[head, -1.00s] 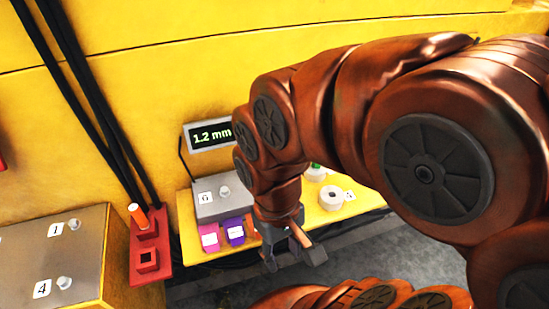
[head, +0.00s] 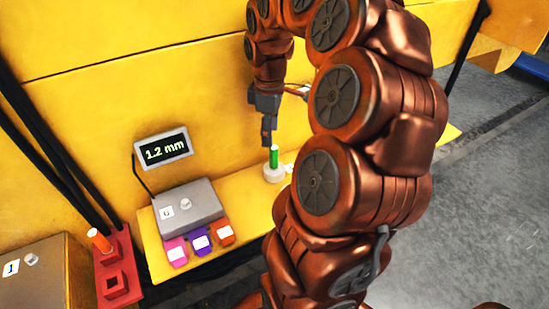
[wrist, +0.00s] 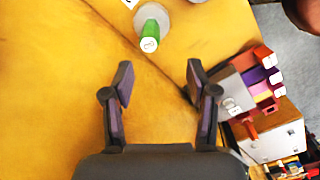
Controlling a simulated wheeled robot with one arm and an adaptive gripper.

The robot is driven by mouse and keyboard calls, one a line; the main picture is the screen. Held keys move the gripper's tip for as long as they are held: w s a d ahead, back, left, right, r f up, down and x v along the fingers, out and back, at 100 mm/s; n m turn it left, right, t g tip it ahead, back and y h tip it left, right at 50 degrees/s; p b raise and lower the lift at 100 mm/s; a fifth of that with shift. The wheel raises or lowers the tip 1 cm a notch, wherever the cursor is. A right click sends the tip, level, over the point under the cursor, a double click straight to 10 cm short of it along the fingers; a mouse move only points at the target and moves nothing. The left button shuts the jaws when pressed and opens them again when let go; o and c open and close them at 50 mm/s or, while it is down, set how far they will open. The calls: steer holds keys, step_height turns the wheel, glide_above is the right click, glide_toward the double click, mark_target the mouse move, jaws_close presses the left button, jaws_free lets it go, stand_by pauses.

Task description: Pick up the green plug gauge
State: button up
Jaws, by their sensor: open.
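The green plug gauge (head: 274,156) stands upright in a pale round holder (head: 274,173) on the yellow shelf. In the wrist view the green plug gauge (wrist: 149,36) shows its pale top, beyond the fingertips and a little left of the middle between them. My gripper (head: 268,136) is just above the gauge in the head view, pointing down. In the wrist view my gripper (wrist: 160,75) has its two fingers wide apart with nothing between them. It does not appear to touch the gauge.
A grey box (head: 188,207) with a knob stands left on the shelf, with pink, purple and orange blocks (head: 201,242) before it. A display (head: 163,149) reads 1.2 mm. A red stand (head: 118,268) holds an orange peg. The yellow wall (head: 110,80) rises close behind.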

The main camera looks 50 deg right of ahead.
mark_target(274, 147)
steer(key=shift+s+d+f, duration=0.1)
steer(key=shift+d+f, duration=0.1)
steer(key=shift+d, duration=0.75)
steer(key=shift+a+f+p, duration=0.15)
steer(key=shift+f+p, duration=1.2)
steer(key=shift+f, duration=2.4)
jaws_close()
